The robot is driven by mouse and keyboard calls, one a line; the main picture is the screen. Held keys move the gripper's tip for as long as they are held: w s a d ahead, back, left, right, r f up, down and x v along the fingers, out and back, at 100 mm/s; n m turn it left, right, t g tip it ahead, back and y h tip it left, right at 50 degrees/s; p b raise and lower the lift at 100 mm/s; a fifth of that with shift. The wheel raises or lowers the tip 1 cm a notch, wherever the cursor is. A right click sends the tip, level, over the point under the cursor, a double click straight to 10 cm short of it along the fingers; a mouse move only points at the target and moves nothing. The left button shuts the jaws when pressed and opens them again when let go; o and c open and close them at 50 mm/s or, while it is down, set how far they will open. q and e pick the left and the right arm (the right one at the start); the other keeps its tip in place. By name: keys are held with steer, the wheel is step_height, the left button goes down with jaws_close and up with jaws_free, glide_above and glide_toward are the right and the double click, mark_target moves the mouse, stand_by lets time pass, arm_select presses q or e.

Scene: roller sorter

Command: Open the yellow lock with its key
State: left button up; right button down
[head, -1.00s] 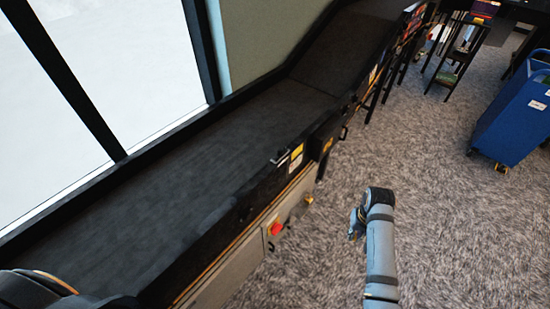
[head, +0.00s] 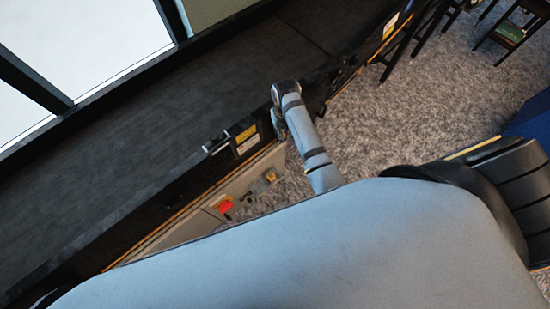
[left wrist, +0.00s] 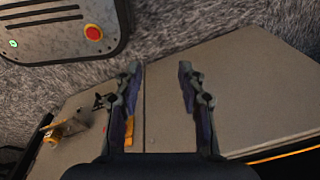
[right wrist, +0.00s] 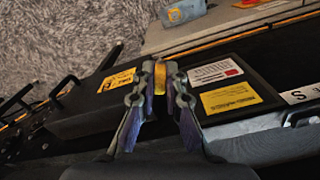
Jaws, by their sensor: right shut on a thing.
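My right gripper (right wrist: 160,82) is shut on a small yellow piece (right wrist: 160,77), which I take to be the key; its shape is mostly hidden by the fingertips. In the head view, my right gripper (head: 280,125) is beside the conveyor's side rail. A brass-yellow lock-like piece (head: 271,177) is on the grey cabinet side below the rail. It also shows in the left wrist view (left wrist: 52,138), left of my left gripper. My left gripper (left wrist: 158,75) is open and empty in front of the cabinet panel. It is hidden in the head view.
The conveyor (head: 150,150) runs diagonally, with yellow and white labels on its rail. A red switch (head: 223,203) is on the cabinet. A blue bin (head: 532,122) stands at the right.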

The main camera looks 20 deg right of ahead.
steer(key=shift+m, duration=0.9)
steer(key=shift+a+f+b, duration=0.95)
steer(key=shift+f+b, duration=2.75)
steer(key=shift+f, duration=2.25)
steer(key=shift+a+f+b, duration=0.95)
steer(key=shift+f+b, duration=2.7)
steer(key=shift+f, duration=2.25)
steer(key=shift+a+f+b, duration=0.95)
steer(key=shift+f+b, duration=2.75)
steer(key=shift+f, duration=2.25)
steer(key=shift+f+b, duration=0.45)
steer(key=shift+b, duration=0.05)
steer(key=shift+f+b, duration=0.35)
steer(key=shift+b, duration=0.05)
steer(key=shift+s+f, duration=0.1)
